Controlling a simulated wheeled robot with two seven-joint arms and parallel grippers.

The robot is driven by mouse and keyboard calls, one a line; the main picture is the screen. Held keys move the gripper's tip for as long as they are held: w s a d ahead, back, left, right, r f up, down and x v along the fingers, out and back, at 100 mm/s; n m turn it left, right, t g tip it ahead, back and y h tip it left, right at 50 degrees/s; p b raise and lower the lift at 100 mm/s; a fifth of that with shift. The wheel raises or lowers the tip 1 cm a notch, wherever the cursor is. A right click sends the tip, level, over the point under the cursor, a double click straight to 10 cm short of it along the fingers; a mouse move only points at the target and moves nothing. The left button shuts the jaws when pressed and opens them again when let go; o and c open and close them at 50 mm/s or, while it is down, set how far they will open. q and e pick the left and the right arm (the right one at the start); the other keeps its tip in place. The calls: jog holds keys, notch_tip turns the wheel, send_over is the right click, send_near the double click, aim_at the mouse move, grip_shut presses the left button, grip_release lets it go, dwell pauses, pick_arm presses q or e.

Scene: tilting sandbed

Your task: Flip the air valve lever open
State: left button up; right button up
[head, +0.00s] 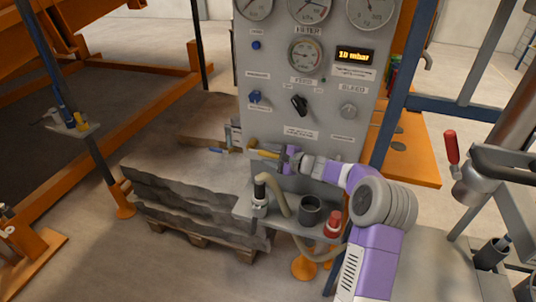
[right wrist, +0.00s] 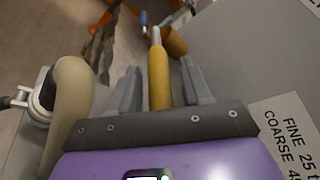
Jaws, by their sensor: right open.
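A yellow lever (head: 266,154) sticks out at the lower left edge of the grey gauge panel, beside a brass-coloured fitting (head: 252,144). My right gripper (head: 275,156) is at this lever, in front of the panel. In the right wrist view the yellow lever (right wrist: 158,78) runs lengthwise between the two open fingers, with a gap on either side. The brass-coloured fitting (right wrist: 175,41) shows just beyond the fingertips. My left gripper is not in view.
The grey panel (head: 275,75) with gauges and knobs stands close behind my right gripper. Below is a small shelf with a hose (head: 276,190), a dark cup (head: 311,210) and a red-capped item (head: 333,222). A red-handled lever (head: 451,147) is at the right.

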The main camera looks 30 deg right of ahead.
jog(key=shift+w+a+f, duration=0.1)
jog(key=shift+w+a, duration=0.1)
jog(key=shift+w, duration=0.25)
grip_shut()
jog(key=shift+r+p, duration=0.2)
jog(key=shift+p, duration=0.25)
jog(key=r+g+h+p, duration=0.1)
jog(key=p, duration=0.4)
jog(key=r+n+g+h+p, duration=0.1)
jog(key=g+p, duration=0.1)
jog(key=p, duration=0.4)
jog(key=r+g+h+p, duration=0.1)
jog(key=g+p, duration=0.1)
jog(key=p, duration=0.3)
jog(key=shift+w+a+r, duration=0.25)
jog(key=shift+w+r, duration=0.05)
jog(key=shift+r, duration=0.1)
jog(key=shift+w+n+g+h+p, duration=0.1)
jog(key=shift+n+g+h+p, duration=0.25)
jog(key=shift+p, duration=1.1)
